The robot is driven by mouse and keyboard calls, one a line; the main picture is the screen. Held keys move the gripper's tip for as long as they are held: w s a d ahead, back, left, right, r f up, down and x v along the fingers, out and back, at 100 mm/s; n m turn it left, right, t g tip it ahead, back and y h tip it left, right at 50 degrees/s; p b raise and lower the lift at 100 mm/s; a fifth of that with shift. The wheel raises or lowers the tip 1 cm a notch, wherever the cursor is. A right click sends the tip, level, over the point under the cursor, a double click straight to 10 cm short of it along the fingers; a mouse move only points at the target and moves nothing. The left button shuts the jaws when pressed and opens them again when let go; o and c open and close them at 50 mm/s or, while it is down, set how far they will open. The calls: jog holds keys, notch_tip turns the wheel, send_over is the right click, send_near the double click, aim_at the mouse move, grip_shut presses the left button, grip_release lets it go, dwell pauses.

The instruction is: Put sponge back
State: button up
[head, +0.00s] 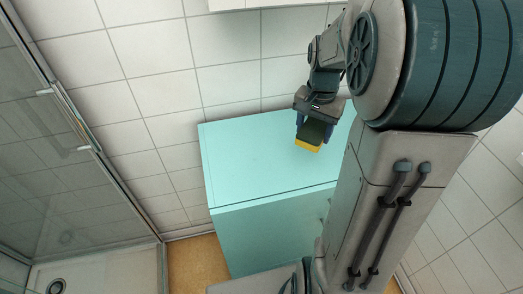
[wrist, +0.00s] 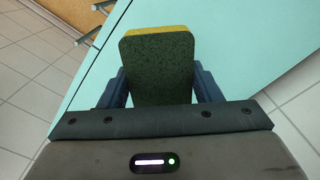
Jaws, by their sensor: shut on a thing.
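The sponge (head: 309,141) is a block with a dark green scouring side and a yellow side. My gripper (head: 315,128) is shut on it, and the sponge sticks out past the fingertips over the turquoise cabinet top (head: 250,165). In the wrist view the sponge's green face (wrist: 158,70) fills the space between the two blue fingers, with a yellow edge at its far end. I cannot tell whether the sponge touches the cabinet top.
The turquoise cabinet stands against a white tiled wall (head: 150,75). Its visible top is bare. A glass shower enclosure (head: 70,140) stands at left, with a drain (head: 56,286) at its base. Tan floor (head: 197,262) shows between shower and cabinet.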

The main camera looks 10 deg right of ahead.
jog(key=shift+w+a+f, duration=0.1)
jog(key=shift+w+a, duration=0.1)
jog(key=shift+w, duration=0.1)
send_over(267, 169)
notch_tip(267, 169, down, 7)
jog(key=shift+r+p, duration=0.15)
jog(key=shift+p, duration=0.25)
jog(key=shift+f, duration=2.05)
jog(key=shift+f, duration=0.25)
jog(key=o, duration=0.9)
jog(key=shift+r, duration=0.1)
jog(key=shift+r, duration=0.1)
